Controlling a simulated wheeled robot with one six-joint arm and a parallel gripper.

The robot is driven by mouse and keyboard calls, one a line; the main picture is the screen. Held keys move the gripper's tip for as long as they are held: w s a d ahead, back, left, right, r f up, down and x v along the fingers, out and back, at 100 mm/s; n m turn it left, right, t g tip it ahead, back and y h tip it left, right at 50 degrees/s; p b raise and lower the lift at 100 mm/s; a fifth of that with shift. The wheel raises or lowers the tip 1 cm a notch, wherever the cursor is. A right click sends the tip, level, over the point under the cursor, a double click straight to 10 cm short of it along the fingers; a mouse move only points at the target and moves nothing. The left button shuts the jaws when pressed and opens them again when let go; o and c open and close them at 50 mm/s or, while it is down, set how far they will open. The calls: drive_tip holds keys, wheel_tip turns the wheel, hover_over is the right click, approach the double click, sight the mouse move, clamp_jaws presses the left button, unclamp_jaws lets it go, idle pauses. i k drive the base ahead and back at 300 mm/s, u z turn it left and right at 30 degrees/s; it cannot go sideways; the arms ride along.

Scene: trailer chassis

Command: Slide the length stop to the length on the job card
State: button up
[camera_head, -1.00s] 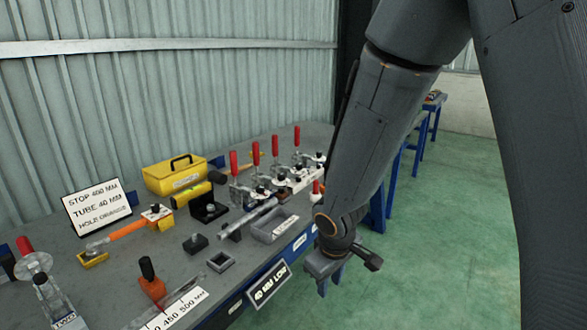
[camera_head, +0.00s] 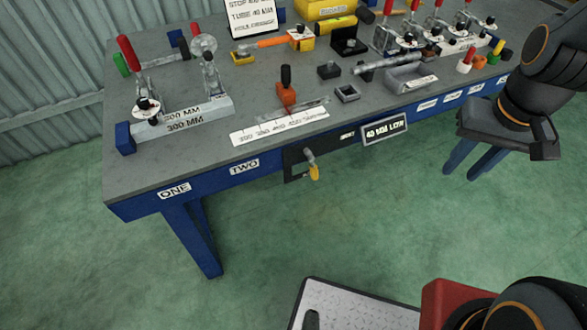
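The length stop (camera_head: 286,93) is an orange block with an upright black handle. It stands on a slide rail behind a white scale strip (camera_head: 262,131) near the table's front edge, around the strip's middle. The strip's numbers are too small to read surely. The job card (camera_head: 252,16) stands at the back, cut off by the top edge; its first line reads STOP and a number in the 400s that I cannot read surely. My gripper (camera_head: 544,143) is at the right, beyond the table's front edge and far from the stop. Its fingers are barely distinguishable and I see nothing held.
A toggle-clamp fixture marked 300 MM (camera_head: 185,120) stands left of the stop. A grey tray (camera_head: 410,78), small blocks and a 40 MM LOW sign (camera_head: 384,129) are to its right. A yellow-tipped lever (camera_head: 313,168) hangs below the front edge.

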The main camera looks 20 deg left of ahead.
sight(285, 93)
drive_tip(key=u, duration=1.1)
